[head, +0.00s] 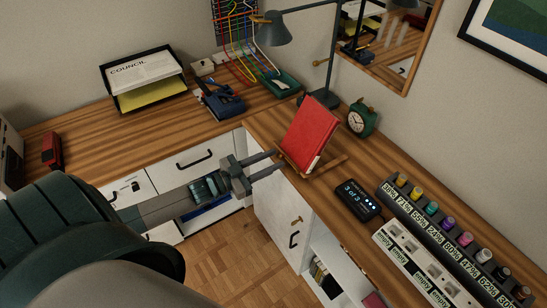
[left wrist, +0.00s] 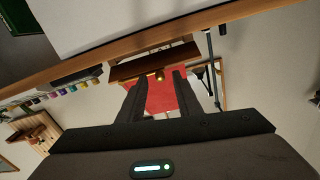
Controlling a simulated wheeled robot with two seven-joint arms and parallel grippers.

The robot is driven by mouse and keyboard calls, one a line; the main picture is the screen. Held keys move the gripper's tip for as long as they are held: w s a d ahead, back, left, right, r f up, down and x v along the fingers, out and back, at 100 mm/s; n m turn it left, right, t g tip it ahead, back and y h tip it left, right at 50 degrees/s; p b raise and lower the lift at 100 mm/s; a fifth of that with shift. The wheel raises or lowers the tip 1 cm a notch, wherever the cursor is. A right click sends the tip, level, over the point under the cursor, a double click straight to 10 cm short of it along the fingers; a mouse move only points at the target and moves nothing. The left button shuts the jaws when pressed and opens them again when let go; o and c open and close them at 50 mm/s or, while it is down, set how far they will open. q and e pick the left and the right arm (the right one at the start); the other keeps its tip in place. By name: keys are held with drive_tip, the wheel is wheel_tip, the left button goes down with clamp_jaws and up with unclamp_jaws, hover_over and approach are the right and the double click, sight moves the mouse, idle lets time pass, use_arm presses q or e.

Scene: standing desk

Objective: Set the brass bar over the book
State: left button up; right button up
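The red book (head: 311,128) leans tilted back on a small wooden stand near the desk's front edge. A thin brown-gold bar (head: 334,164) lies low in front of it; I cannot tell whether this is the brass bar or the stand's ledge. My left gripper (head: 279,160) is open and empty, its two fingers pointing at the stand's lower left. In the left wrist view, a small brass knob (left wrist: 160,75) shows between the fingertips, against the wooden ledge (left wrist: 150,60) and red book (left wrist: 165,97). Contact is not visible. My right gripper is not in view.
A green alarm clock (head: 361,119) and a lamp (head: 322,98) stand behind the book. A black display (head: 357,199) and a rack of coloured bottles (head: 450,235) lie to the right. White drawers and a cabinet (head: 276,205) are below the desk edge.

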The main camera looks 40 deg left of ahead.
use_arm(q)
drive_tip(key=shift+w+d, duration=0.25)
drive_tip(key=shift+w, duration=0.3)
clamp_jaws()
